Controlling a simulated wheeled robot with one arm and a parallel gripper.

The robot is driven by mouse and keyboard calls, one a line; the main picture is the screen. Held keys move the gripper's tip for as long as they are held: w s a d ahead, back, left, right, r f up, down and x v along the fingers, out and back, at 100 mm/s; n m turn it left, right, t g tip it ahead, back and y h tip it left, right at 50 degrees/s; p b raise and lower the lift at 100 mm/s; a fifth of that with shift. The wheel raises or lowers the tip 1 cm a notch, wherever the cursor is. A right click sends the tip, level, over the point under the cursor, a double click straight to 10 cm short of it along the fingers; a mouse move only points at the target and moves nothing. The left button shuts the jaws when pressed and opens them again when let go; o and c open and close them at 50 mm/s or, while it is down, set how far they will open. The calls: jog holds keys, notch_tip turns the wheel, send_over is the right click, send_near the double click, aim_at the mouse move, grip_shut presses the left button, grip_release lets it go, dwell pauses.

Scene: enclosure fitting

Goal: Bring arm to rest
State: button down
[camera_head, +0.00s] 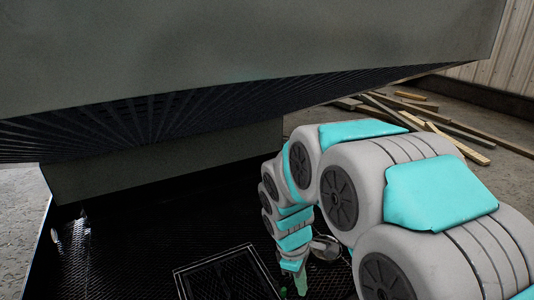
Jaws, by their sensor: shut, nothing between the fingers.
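My arm, white with teal covers, reaches in from the lower right and bends down towards the dark floor of the enclosure. My gripper (299,282) is at the low end of the arm, small and partly hidden by the last links. It is shut with nothing held, above or near the dark mesh floor (120,240). It is just right of a square black frame (212,262) on that floor. I cannot tell its exact height over the floor.
A large grey housing (230,45) with a ribbed dark underside hangs over the arm. A grey wall panel (150,172) stands behind the floor. A small metallic part (326,247) shows beside the arm. Wooden planks (420,110) lie on the concrete at the right.

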jog(key=s+d+r+m, duration=0.2)
jog(key=s+m, duration=0.2)
jog(key=s, duration=0.3)
jog(key=s+d+r+m+g+y, duration=0.1)
jog(key=s+d+r+m, duration=0.1)
jog(key=s, duration=0.6)
jog(key=s+d+r+m+y, duration=0.1)
jog(key=s+d+r+m, duration=0.1)
jog(key=s+r+m, duration=0.2)
jog(key=s+m, duration=0.2)
jog(key=s, duration=0.2)
jog(key=shift+d+m, duration=0.4)
